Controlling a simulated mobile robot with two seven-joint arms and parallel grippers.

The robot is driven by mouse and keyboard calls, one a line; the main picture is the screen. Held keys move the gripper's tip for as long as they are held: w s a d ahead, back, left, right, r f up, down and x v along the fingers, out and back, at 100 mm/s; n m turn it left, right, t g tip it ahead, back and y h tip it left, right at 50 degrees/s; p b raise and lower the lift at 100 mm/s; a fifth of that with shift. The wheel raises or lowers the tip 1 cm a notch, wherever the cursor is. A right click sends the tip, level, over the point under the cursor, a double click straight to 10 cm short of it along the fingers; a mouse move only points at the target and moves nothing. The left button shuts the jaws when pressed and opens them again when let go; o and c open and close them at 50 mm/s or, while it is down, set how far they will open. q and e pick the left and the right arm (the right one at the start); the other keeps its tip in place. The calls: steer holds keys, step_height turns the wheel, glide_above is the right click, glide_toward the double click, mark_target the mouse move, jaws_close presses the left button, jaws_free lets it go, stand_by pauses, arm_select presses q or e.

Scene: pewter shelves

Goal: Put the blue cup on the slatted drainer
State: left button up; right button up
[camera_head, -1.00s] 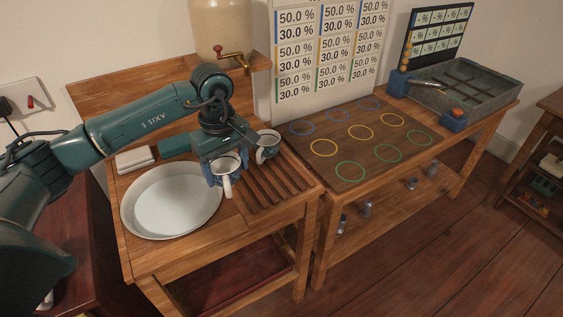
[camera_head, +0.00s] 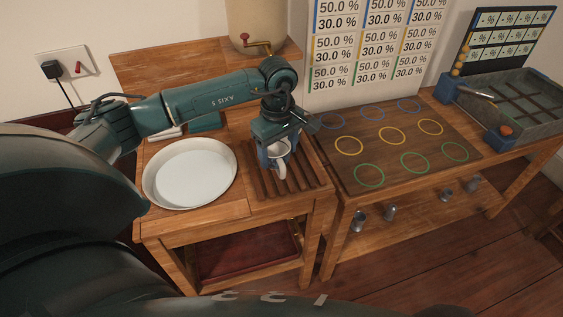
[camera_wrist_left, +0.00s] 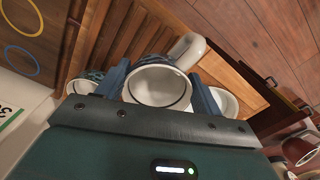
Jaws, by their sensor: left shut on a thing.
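The blue cup (camera_head: 279,148), white inside with a dark rim line, is between the fingers of my left gripper (camera_head: 275,145), which is shut on it. It is roughly upright over the slatted drainer (camera_head: 262,186), its white handle toward the front. I cannot tell whether its base touches the slats. In the left wrist view, the cup (camera_wrist_left: 160,86) sits between both fingers, handle pointing up and right. A second patterned cup (camera_wrist_left: 83,86) shows to its left, partly cut off by the gripper; the gripper mostly hides it in the head view. My right gripper is not in view.
A white round basin (camera_head: 190,174) stands left of the drainer. To the right is a board with coloured rings (camera_head: 386,136), and metal cups (camera_head: 358,221) on a lower shelf. The drainer's front slats are clear.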

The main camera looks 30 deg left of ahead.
mark_target(278, 168)
arm_select(q)
steer(key=shift+f+p, duration=0.3)
steer(key=shift+f, duration=2.65)
steer(key=shift+f, duration=0.2)
steer(key=o, duration=1.1)
steer(key=shift+c, duration=0.2)
